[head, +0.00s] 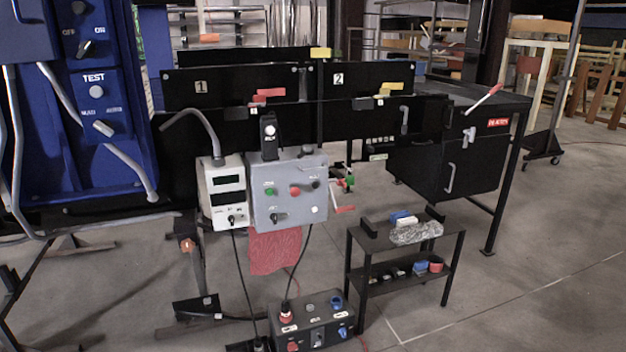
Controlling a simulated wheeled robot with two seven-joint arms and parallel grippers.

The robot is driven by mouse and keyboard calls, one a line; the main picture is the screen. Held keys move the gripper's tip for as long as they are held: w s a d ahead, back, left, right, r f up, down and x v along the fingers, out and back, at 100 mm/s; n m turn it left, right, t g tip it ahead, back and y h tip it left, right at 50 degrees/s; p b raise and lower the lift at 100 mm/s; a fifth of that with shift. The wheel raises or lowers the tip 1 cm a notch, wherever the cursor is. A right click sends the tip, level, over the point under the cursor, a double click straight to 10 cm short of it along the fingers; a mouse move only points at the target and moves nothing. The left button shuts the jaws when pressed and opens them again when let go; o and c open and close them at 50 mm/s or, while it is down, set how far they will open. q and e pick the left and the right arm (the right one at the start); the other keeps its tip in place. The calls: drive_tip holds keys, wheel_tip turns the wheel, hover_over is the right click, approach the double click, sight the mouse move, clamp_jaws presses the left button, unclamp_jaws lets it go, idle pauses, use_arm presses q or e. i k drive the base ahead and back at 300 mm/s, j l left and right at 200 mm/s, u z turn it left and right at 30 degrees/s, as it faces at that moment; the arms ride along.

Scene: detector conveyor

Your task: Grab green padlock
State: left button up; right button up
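A small green object (349,181) shows just right of the grey control box, beside red-handled parts. It is too small to tell whether it is the green padlock. No other clear green padlock shows; the green spot on the control box face (270,191) looks like a button. Neither of my grippers is in view.
A black two-level stand (360,240) holds a blue item (400,217), a clear plastic bag (416,233) and, below, a red item (436,264). A grey control box (290,207) and a floor box (318,325) with cables are left of it.

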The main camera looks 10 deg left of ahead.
sight(350, 180)
drive_tip(key=i+u, duration=0.15)
drive_tip(key=i, duration=0.4)
drive_tip(key=i+u, duration=0.15)
drive_tip(key=i, duration=0.4)
drive_tip(key=i+l+u, duration=0.15)
drive_tip(key=i, duration=0.4)
drive_tip(key=i+l+u, duration=0.15)
drive_tip(key=i, duration=0.4)
drive_tip(key=l, duration=0.1)
